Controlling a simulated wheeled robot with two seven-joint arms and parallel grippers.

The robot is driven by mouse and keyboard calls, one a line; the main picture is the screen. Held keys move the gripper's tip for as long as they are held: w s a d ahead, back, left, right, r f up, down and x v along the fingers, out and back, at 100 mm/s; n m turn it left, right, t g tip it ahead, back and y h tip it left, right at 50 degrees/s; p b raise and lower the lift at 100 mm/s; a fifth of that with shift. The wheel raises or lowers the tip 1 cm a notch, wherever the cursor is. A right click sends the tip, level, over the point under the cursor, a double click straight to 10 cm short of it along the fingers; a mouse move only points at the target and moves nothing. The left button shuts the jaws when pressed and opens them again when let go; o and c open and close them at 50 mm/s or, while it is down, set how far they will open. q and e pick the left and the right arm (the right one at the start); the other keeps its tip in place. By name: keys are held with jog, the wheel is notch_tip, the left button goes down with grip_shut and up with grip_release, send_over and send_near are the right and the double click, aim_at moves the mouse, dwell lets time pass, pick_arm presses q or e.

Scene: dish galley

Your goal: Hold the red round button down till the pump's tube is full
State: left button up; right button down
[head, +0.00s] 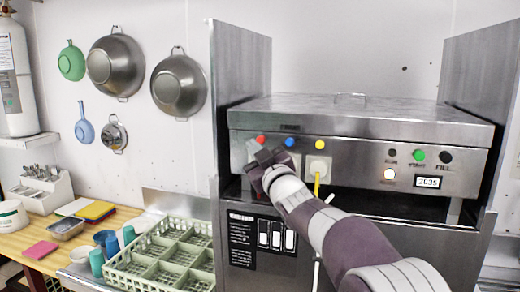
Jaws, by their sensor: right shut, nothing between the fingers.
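The red round button (261,140) shows at the left of the steel machine's front panel, just above my right gripper. My right gripper (264,158) is shut and empty, in front of the panel just below the red button. I cannot tell whether it touches the button or the pump below it. A pale pump housing (251,150) shows partly behind the gripper. Its tube is hidden by my gripper and arm, so its fill cannot be seen. My left gripper is not in view.
A blue button (289,142) and a yellow button (320,144) sit to the right; a yellow tube (317,184) hangs below the latter. Farther right are a green button (418,155), a lit lamp (389,174) and a display (427,182). A green dish rack (150,275) stands lower left.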

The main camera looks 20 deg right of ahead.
jog(key=shift+s+a+b, duration=0.65)
jog(key=shift+s+b, duration=0.05)
jog(key=shift+s, duration=0.3)
